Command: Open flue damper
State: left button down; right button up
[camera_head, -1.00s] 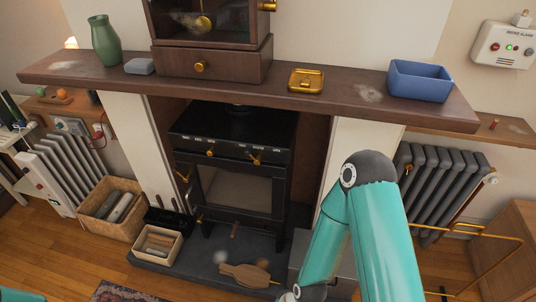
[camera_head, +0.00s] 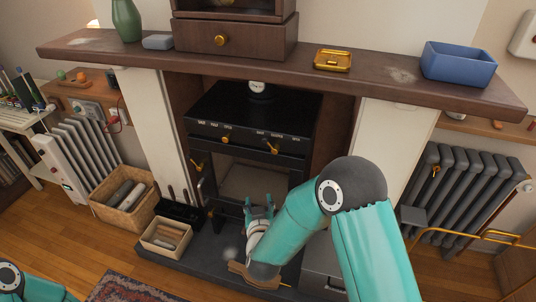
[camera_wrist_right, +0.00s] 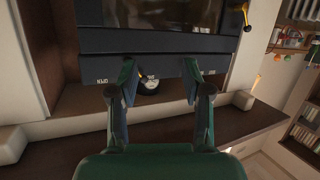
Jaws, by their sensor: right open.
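The black stove (camera_head: 262,108) stands in the fireplace, with a glass door and small white labels too small to read surely. Two brass levers are on its front panel, a left one (camera_head: 226,139) and a right one (camera_head: 271,148). I cannot tell which works the flue damper. My right gripper (camera_head: 259,207) is open and empty in front of the stove door, below the levers. My left gripper is out of view.
The wooden mantel (camera_head: 380,75) overhangs the stove, holding a brass box (camera_head: 332,60) and blue bin (camera_head: 458,64). A wooden bellows-like object (camera_head: 238,270) lies partly behind my arm.

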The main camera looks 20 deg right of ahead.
notch_tip(320, 180, up, 7)
jog(key=w+t+h+b, duration=0.1)
jog(key=w+t+h, duration=0.1)
jog(key=h, duration=0.2)
pick_arm(q)
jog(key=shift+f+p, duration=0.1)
jog(key=shift+p, duration=0.8)
pick_arm(e)
jog(key=m, duration=0.1)
send_near(266, 142)
jog(key=x, duration=0.9)
jog(key=shift+w+d, duration=0.1)
jog(key=shift+w, duration=0.25)
jog(key=shift+c, duration=0.2)
